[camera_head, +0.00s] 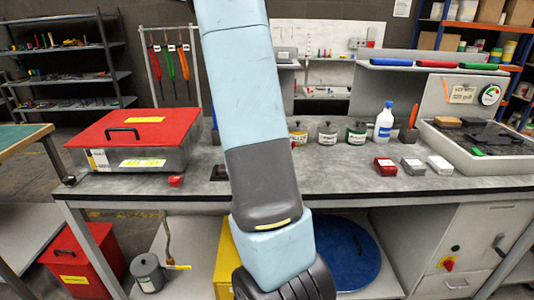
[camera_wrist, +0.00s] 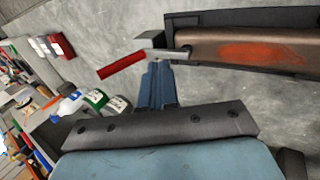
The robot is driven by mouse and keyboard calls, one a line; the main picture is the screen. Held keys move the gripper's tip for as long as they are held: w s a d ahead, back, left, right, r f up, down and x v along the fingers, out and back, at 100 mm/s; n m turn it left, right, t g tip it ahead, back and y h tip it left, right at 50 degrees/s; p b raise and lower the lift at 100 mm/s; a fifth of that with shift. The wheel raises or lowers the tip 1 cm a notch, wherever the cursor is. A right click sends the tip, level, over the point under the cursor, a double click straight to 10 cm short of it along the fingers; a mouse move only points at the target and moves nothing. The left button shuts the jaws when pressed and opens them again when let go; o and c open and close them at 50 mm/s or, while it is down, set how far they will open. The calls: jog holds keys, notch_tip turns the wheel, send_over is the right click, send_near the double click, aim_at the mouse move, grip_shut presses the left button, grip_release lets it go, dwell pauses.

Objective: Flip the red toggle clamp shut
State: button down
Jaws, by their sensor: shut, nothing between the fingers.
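The toggle clamp has a red handle (camera_wrist: 121,66) in the wrist view, slanting down and left from a grey metal arm (camera_wrist: 165,54) and a dark block (camera_wrist: 151,40). The metal arm reaches right to the end of a brown piece (camera_wrist: 245,48) with an orange-red patch, lying in a dark holder. My gripper (camera_wrist: 157,72) is shut and empty, its blue fingers just below the metal arm and right of the handle. I cannot tell whether they touch. I cannot make out the clamp in the head view, where my arm crosses the bench.
A red-lidded metal case (camera_head: 134,140) stands left on the grey bench (camera_head: 330,180). Several jars, a white spray bottle (camera_head: 384,122) and small red, grey and white blocks stand right of my arm. A grey tray (camera_head: 478,150) is at far right.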

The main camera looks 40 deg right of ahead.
jog(key=v, duration=1)
jog(key=shift+w+a, duration=0.2)
jog(key=shift+w, duration=0.05)
jog(key=shift+f, duration=0.1)
jog(key=s+a+r+n+t+y, duration=0.2)
jog(key=s+a+r+n+t, duration=0.2)
jog(key=s+a, duration=0.6)
jog(key=s+a+r+n+t+y, duration=0.2)
jog(key=s+a+r+n+t, duration=0.2)
jog(key=s+a, duration=0.6)
jog(key=a+t, duration=0.1)
jog(key=a, duration=0.6)
jog(key=shift+s+a+r, duration=0.2)
jog(key=shift+a+r, duration=0.1)
jog(key=shift+a, duration=0.05)
jog(key=shift+d, duration=0.1)
